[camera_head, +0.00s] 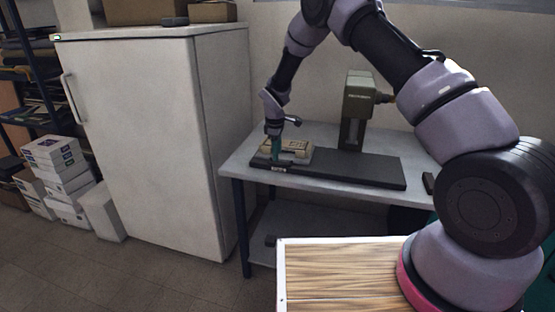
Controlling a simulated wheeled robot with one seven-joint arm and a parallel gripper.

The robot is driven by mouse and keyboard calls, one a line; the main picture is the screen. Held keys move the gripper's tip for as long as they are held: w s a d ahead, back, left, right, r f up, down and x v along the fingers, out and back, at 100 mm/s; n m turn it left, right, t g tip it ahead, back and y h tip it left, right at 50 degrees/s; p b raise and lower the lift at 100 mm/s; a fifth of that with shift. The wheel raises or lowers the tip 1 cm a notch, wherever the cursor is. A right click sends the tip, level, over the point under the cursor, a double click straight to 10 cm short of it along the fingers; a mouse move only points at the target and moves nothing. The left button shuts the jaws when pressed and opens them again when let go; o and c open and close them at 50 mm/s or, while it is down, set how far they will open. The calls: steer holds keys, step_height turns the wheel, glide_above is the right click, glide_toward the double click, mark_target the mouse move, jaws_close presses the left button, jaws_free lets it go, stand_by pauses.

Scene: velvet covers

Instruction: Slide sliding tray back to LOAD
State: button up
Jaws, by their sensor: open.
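The sliding tray (298,147), a beige piece with small details on top, sits at the left end of a long dark base (360,168) on the grey table. A small pale label (278,169) is on the base's front edge at the left; its text is too small to read. My gripper (275,158) points down at the tray's left side, with teal fingers. The gripper is open. Whether the fingers touch the tray or a part of it cannot be told, and the fingers hide some of the tray's left side.
A green upright machine (357,108) stands behind the middle of the base. The grey table (240,163) has a small black object (428,183) at its right. A white cabinet (150,130) stands close on the left. My arm crosses the upper right.

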step_height(320, 180, up, 6)
steer(key=s, duration=0.1)
steer(key=shift+a+r, duration=0.2)
steer(key=s+d+r+m+t, duration=0.1)
steer(key=s+d+r+m, duration=0.3)
steer(key=r, duration=0.5)
steer(key=s+d+r+m+y, duration=0.1)
steer(key=s+d+r, duration=0.1)
steer(key=d+r, duration=0.5)
steer(key=s+d+r+m+t, duration=0.1)
steer(key=s+d+r+m, duration=0.25)
steer(key=r, duration=0.65)
steer(key=s+d+r+m+t+y, duration=0.1)
steer(key=s+d+r+m, duration=0.55)
steer(key=s, duration=0.65)
steer(key=s+d+r+m+t, duration=0.1)
steer(key=s+d+m, duration=0.1)
steer(key=s, duration=0.5)
steer(key=s+d+r+m+t, duration=0.1)
steer(key=s+d+r+m, duration=0.1)
steer(key=s, duration=0.5)
steer(key=shift+y, duration=0.3)
